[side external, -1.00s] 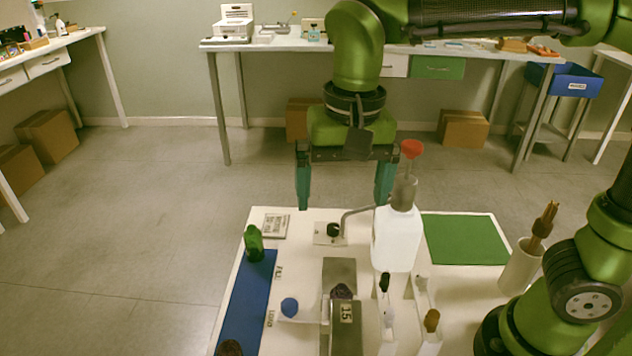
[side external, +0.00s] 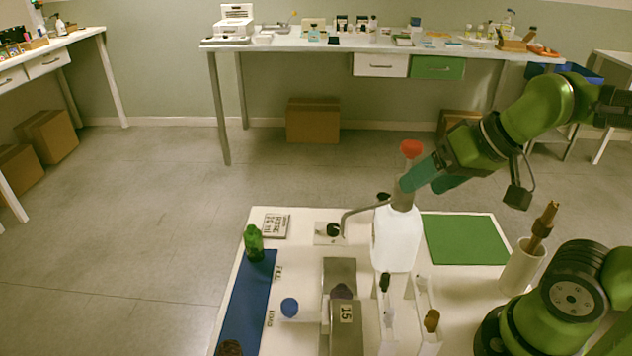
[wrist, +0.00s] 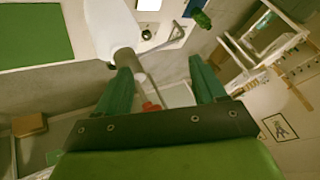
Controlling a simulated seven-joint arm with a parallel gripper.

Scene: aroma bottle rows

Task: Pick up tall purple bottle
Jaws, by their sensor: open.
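No tall purple bottle shows clearly. A small dark purplish thing (side external: 341,291) sits between grey metal blocks marked 15, mostly hidden by the front block, and I cannot tell what it is. My gripper (side external: 420,186) is tilted sideways above the white table, at the neck of a white squeeze bottle (side external: 396,240) with a red top (side external: 411,147). In the wrist view my gripper's (wrist: 160,84) teal fingers are spread, with the squeeze bottle's (wrist: 112,32) grey neck showing between them. Whether they touch it I cannot tell. Nothing is held.
A green bottle (side external: 253,243) stands by the blue strip (side external: 246,310) at left. A blue-capped thing (side external: 289,307) is near it. A green mat (side external: 465,240) lies bare at right. A white cup (side external: 522,268) with brown-tipped tools stands right. Brown and dark tops stand in front.

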